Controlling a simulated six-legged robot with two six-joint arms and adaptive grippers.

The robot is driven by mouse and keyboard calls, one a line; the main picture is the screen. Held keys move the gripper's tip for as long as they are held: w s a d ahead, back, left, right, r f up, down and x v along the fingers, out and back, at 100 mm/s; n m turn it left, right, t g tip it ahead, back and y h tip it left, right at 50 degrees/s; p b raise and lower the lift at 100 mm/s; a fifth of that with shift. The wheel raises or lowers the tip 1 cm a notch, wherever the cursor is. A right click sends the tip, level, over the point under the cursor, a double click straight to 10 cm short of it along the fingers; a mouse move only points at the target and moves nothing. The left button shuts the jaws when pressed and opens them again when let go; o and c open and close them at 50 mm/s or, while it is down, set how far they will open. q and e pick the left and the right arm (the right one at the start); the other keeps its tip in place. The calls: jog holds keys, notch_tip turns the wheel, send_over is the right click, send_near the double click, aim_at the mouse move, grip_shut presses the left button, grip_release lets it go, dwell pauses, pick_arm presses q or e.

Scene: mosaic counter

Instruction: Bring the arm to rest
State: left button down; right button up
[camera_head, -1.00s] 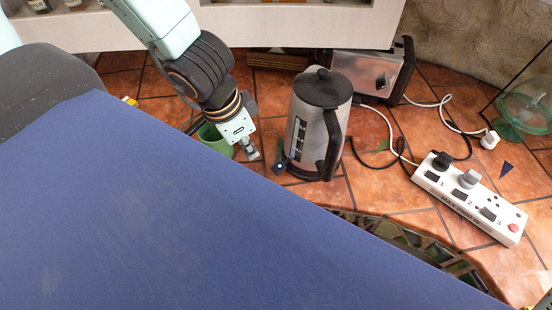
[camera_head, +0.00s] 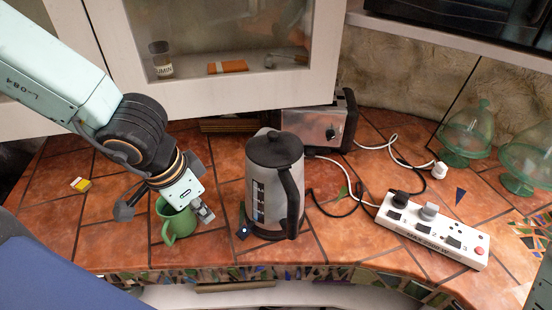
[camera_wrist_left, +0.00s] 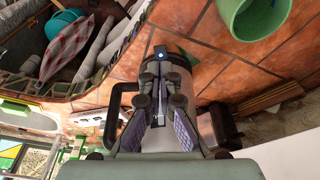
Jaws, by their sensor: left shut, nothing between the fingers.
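My left arm comes in from the left in the head view, reaching over the tiled counter. My left gripper (camera_head: 204,213) is shut and empty, pointing down beside the green mug (camera_head: 168,227), which it partly hides. I cannot tell whether they touch. The silver and black kettle (camera_head: 262,185) stands upright just right of the gripper, with a gap between them. In the left wrist view the shut fingers (camera_wrist_left: 159,115) show in front of the kettle (camera_wrist_left: 183,73), and the mug (camera_wrist_left: 240,25) is at the top right. My right gripper is not in view.
A toaster (camera_head: 315,126) stands behind the kettle, below a cabinet (camera_head: 225,95). A white power strip (camera_head: 432,238) with cables lies at the right, glass domes (camera_head: 466,130) behind it. A small yellow-and-white block (camera_head: 81,184) lies left. The counter's mosaic front edge (camera_head: 300,273) runs close by.

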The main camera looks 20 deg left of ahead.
pick_arm(q)
jog(key=s+a+f+n+g+y, duration=0.1)
jog(key=s+a+f+n+y, duration=0.25)
jog(key=f, duration=0.65)
jog(key=s+d+f+n+g+h, duration=0.1)
jog(key=s+d+f, duration=0.2)
jog(key=s+f, duration=0.25)
jog(key=s+d+f+n+h, duration=0.1)
jog(key=s+d+f, duration=0.3)
jog(key=s+f, duration=0.15)
notch_tip(320, 180, down, 20)
jog(key=b, duration=2)
jog(key=shift+s+r, duration=0.2)
jog(key=shift+s, duration=0.05)
